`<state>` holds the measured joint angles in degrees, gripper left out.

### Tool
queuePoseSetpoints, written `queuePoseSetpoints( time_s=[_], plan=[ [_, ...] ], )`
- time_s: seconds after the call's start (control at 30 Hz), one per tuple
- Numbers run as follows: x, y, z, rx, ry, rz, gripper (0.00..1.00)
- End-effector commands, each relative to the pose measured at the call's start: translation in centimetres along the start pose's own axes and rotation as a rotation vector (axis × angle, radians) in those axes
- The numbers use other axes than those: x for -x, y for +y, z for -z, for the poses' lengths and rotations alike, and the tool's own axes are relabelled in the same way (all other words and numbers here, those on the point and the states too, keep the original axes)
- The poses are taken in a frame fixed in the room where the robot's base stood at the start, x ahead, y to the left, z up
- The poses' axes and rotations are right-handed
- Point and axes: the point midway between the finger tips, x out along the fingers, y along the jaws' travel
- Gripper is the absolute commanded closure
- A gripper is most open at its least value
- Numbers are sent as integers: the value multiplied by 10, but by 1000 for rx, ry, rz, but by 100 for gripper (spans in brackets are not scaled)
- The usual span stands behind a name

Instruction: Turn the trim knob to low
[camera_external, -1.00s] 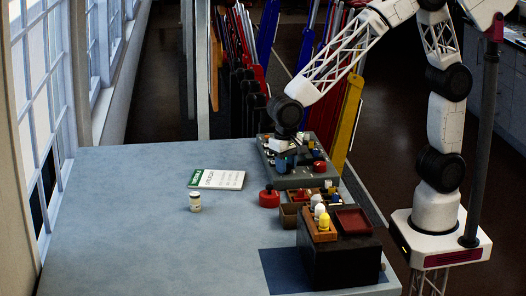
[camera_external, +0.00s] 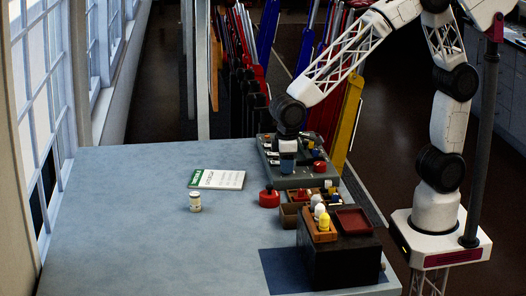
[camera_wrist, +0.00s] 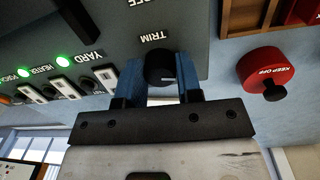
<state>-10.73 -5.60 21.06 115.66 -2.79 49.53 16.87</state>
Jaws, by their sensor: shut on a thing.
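The trim knob (camera_wrist: 158,66) is a small dark round knob beside the TRIM label (camera_wrist: 157,37) on the grey control panel (camera_wrist: 196,22). A short pale mark shows on its face, pointing roughly right in the wrist view. My gripper (camera_wrist: 163,76) has its two blue fingers closed around the knob, one on each side. In the external view my gripper (camera_external: 287,151) is down at the panel (camera_external: 301,183) and hides the knob. Any low or high markings around the knob are not readable.
Switches (camera_wrist: 93,86) with lit green lamps sit beside the knob. A white-and-green card (camera_external: 217,179) and a small jar (camera_external: 195,202) lie on the blue table, whose left side is mostly clear.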

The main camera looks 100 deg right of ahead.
Motion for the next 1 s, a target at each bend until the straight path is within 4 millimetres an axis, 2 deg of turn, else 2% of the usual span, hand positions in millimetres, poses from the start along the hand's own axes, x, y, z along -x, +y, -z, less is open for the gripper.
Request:
queuePoseSetpoints(
  time_s=[0.6, 1.0],
  plan=[
    [0, 2, 0, 564, 23, 0, 91],
    [0, 2, 0, 752, 30, 0, 91]
  ],
)
